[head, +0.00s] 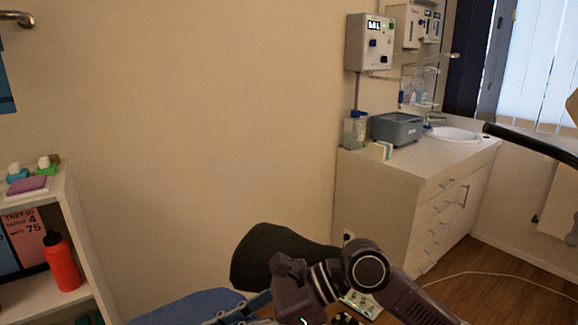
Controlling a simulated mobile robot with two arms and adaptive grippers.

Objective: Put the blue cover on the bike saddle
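A black, rounded bike saddle (270,252) shows at the lower middle, partly hidden behind my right arm. A blue cloth-like piece (188,306), which looks like the blue cover, is at the bottom edge left of the saddle, lower than it and cut off by the frame. My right arm comes in from the lower right across the saddle's front. My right gripper (243,311) is at the right edge of the blue piece, partly cut off. I cannot tell whether its fingers hold the cover. My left gripper is not in view.
A white shelf (80,215) with a red bottle (62,262) stands at the left. A white drawer cabinet (400,200) with a grey box (397,128) and sink (453,134) stands at the right. A white cable (500,274) lies on the wooden floor. Bare wall is behind the saddle.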

